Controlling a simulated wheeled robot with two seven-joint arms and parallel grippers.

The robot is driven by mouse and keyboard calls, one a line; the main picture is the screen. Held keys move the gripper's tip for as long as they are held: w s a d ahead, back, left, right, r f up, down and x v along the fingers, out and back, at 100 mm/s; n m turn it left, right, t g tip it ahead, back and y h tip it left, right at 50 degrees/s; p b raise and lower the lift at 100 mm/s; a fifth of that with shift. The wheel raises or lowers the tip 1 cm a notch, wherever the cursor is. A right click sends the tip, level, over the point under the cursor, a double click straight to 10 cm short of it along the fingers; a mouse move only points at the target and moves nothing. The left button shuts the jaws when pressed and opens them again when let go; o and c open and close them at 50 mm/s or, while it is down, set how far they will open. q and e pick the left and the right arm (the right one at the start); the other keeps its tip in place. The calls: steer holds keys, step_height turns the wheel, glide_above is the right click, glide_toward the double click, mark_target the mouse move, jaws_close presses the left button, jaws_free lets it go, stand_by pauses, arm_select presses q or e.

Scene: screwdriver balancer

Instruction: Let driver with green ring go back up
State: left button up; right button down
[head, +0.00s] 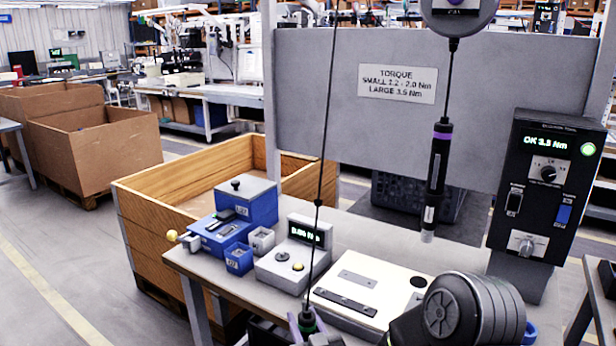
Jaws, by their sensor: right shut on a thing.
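The driver with the green ring (307,319) is at the bottom edge of the head view, with only its top end and ring showing. Its dark cable runs taut up past the top edge, with a small bead partway. My right gripper (307,329) is shut on this driver; its fingers show on both sides of it, partly cut off by the frame. The driver's lower part and tip are out of view. My left gripper is not in view.
A driver with a purple ring (436,180) hangs at right from a round balancer (460,12). A black control box (543,190) reads OK.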

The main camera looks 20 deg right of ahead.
steer(key=shift+w+a, duration=0.3)
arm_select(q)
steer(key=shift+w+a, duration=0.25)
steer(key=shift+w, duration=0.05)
